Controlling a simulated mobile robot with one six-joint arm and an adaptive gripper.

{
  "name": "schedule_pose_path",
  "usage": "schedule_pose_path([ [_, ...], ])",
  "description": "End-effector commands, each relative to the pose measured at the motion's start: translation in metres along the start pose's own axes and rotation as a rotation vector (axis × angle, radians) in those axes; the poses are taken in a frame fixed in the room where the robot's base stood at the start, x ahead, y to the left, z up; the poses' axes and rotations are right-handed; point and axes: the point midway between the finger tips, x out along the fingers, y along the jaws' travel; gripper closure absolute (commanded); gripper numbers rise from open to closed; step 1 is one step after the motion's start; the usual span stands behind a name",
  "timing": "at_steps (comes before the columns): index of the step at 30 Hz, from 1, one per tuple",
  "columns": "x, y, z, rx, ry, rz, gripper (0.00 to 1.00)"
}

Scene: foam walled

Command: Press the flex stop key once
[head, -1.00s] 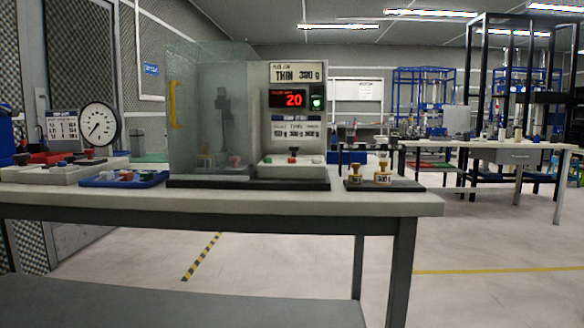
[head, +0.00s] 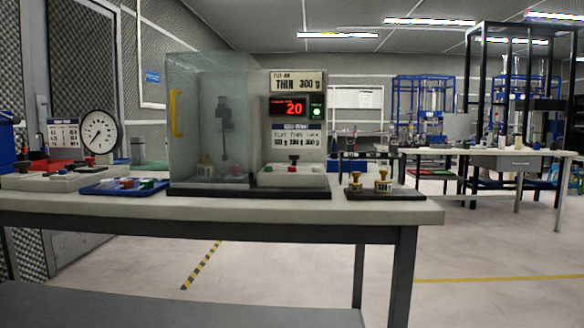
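A bench machine with a clear-walled chamber (head: 210,120) stands on the near table. Its panel carries a red "20" display (head: 291,106) with a lit green round lamp beside it, and a label card above reading "THIN 300 g". Another red key (head: 89,161) is on a pale box (head: 58,179) at the table's left. The lettering by the keys is too small to tell which is the flex stop. My gripper is not in view.
A blue tray (head: 92,188) with several coloured pieces lies left of the machine. A round dial gauge (head: 99,132) stands behind it. Brass weights (head: 383,182) sit on a dark plate at right. The table (head: 230,208) has a bare front strip; open floor (head: 470,250) lies right.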

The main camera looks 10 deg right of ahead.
Motion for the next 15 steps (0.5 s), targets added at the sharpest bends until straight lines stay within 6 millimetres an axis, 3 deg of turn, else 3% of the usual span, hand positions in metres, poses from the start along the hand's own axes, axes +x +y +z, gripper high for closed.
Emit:
schedule_pose_path([
  [1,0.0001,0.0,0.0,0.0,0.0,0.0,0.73],
  [6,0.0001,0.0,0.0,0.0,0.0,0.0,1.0],
  [15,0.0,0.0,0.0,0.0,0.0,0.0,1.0],
])
